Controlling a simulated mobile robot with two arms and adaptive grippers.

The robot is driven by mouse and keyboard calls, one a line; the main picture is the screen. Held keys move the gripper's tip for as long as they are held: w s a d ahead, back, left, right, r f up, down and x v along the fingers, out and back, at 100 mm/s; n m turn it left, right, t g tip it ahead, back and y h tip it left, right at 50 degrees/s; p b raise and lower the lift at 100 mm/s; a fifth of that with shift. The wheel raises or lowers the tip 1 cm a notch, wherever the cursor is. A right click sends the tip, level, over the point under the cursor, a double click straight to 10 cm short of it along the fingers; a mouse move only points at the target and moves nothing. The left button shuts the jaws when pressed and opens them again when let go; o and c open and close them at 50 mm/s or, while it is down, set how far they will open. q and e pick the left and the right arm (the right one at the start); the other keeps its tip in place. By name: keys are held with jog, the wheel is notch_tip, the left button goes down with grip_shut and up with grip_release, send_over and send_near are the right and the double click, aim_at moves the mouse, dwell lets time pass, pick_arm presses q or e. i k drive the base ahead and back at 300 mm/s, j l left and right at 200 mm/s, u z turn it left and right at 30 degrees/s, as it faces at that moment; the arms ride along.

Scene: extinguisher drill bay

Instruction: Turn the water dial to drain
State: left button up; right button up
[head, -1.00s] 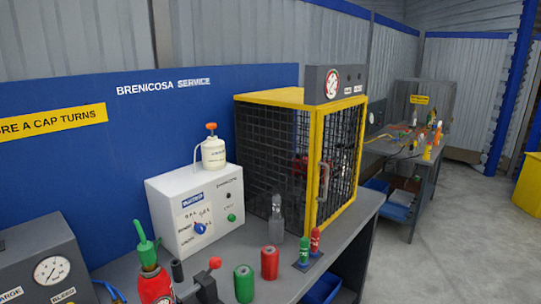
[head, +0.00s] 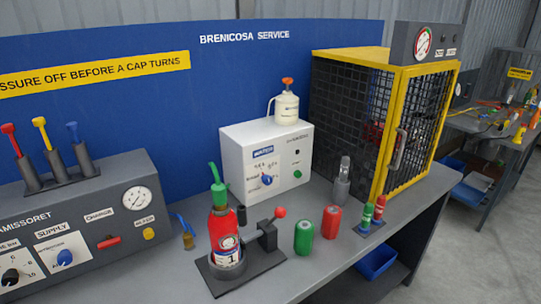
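The white water box (head: 289,163) stands on the grey bench against the blue board, with a "WATER" label on its front. Its blue dial (head: 267,179) sits at the lower left of that front, with small markings around it that are too small to read. Which mark the dial points to cannot be told. A green button (head: 297,174) is to the right of the dial. Neither of my grippers shows in the head view.
A red extinguisher (head: 222,232) with a green top stands in a dark clamp stand in front of the box. A yellow-framed mesh cage (head: 385,130) is beyond. The grey charging panel (head: 85,215) is left.

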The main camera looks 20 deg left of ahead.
aim_at(267, 180)
jog(key=u, duration=0.45)
jog(key=i+l+u, duration=0.15)
jog(key=u, duration=0.3)
jog(key=i+l+u, duration=0.1)
jog(key=l+u, duration=0.65)
jog(key=u, duration=0.15)
jog(key=l+u, duration=0.45)
jog(key=i+j, duration=0.05)
jog(key=j, duration=0.05)
